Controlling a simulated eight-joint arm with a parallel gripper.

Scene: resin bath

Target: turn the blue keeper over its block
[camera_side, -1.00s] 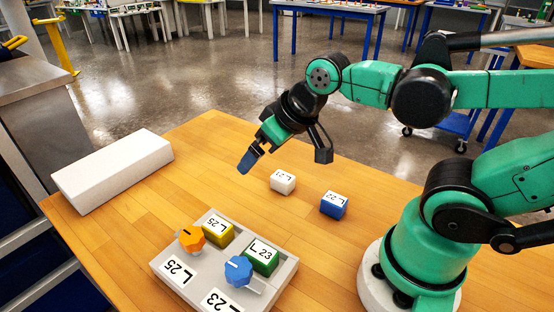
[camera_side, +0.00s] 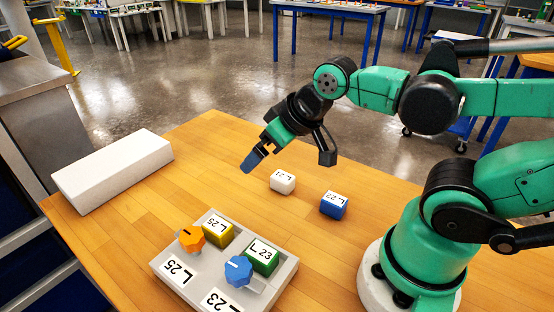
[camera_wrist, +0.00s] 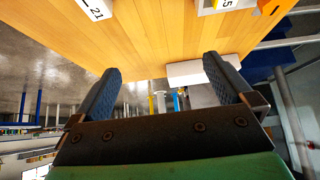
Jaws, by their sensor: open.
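The blue keeper (camera_side: 238,269) is a faceted knob on the grey tray (camera_side: 284,283), in front of the green block (camera_side: 263,257) marked L 23. A clear strip shows at its lower right; I cannot tell whether it reaches over the block. The orange keeper (camera_side: 191,239) sits beside the yellow block (camera_side: 218,233) marked L 25. My gripper (camera_side: 253,161) is above the table, behind the tray and left of the white block. In the wrist view its two dark fingers (camera_wrist: 170,82) stand apart with nothing between them. The blue keeper is not in the wrist view.
A white block (camera_side: 282,182) marked 21 and a blue block (camera_side: 334,205) marked L 22 stand loose on the wooden table (camera_side: 130,235). A long white box (camera_side: 113,172) lies at the table's left edge. The wood between box and tray is clear.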

